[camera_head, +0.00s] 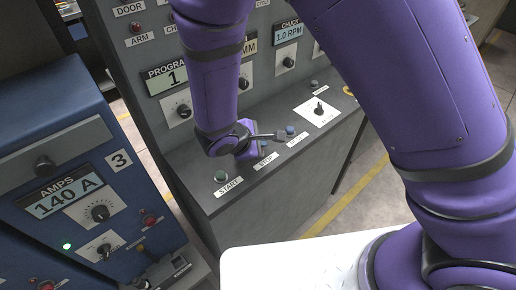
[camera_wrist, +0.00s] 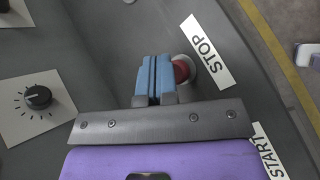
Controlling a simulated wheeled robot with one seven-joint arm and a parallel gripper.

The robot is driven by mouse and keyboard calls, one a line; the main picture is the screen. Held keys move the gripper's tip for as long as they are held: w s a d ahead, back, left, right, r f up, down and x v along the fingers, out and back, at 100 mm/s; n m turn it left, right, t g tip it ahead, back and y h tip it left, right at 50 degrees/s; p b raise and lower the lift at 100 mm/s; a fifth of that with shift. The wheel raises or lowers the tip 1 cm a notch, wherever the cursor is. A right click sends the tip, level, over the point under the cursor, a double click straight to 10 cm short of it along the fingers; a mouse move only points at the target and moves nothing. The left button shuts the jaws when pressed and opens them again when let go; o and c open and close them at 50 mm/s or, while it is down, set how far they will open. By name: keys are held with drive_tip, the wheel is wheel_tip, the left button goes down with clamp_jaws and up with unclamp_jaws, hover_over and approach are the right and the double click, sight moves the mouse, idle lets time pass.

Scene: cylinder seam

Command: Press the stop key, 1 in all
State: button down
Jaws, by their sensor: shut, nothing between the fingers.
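The stop key is a red round button (camera_wrist: 181,70) in a pale ring on the grey console, beside the STOP label (camera_wrist: 208,52). In the wrist view, my gripper (camera_wrist: 155,60) has its blue fingers together and empty. They stand just left of the red key and cover part of its left edge. I cannot tell whether they touch it or how high they are above the panel. In the head view, my wrist hides the stop key; the STOP label (camera_head: 266,161) shows just below it.
A green start key (camera_head: 220,176) sits left of the stop label, above its START label (camera_head: 229,188). A blue key (camera_head: 290,130) lies to the right. A knob on a white plate (camera_head: 319,110) is farther right. The console's upright panel rises behind. A blue cabinet (camera_head: 60,160) stands left.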

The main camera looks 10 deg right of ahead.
drive_tip(key=shift+f, duration=0.5)
idle(0.5)
drive_tip(key=shift+r, duration=0.95)
drive_tip(key=shift+r, duration=2.5)
